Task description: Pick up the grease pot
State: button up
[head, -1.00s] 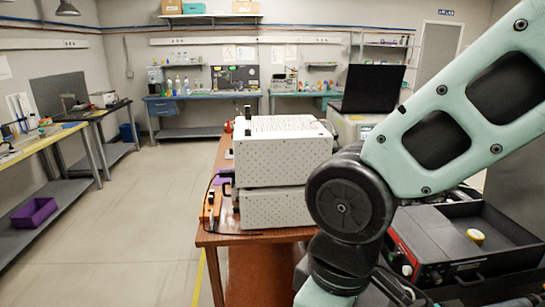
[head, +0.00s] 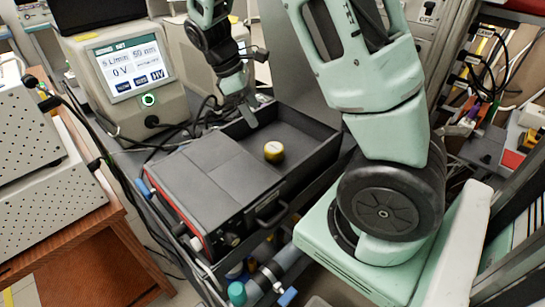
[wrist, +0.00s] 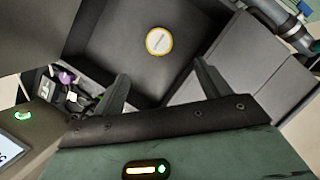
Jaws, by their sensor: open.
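The grease pot (head: 274,151) is a small round yellow pot with a pale lid. It stands upright in the open dark tray (head: 318,131) of a black case. In the wrist view the pot (wrist: 159,40) shows from above, beyond and roughly between my fingertips. My gripper (head: 252,112) hangs over the back left part of the tray, apart from the pot. In the wrist view my gripper (wrist: 162,72) is open with nothing between its fingers.
The flat lid part (head: 215,175) of the black case lies left of the tray. A beige instrument with a screen (head: 126,72) stands behind left. White perforated boxes (head: 45,205) sit on a wooden table at left. Tray walls surround the pot; the tray floor around it is clear.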

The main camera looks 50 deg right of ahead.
send_near(274, 147)
jog(key=x, duration=0.4)
jog(key=shift+w+d+f+p, duration=0.1)
jog(key=shift+d+f+p, duration=0.2)
jog(key=shift+d+f, duration=0.05)
jog(key=shift+a+p+x, duration=0.15)
jog(key=shift+p+x, duration=0.1)
jog(key=shift+x, duration=1.2)
jog(key=shift+a+p+x, duration=0.15)
jog(key=shift+p+x, duration=0.1)
jog(key=shift+x, duration=1.2)
jog(key=c, duration=1.1)
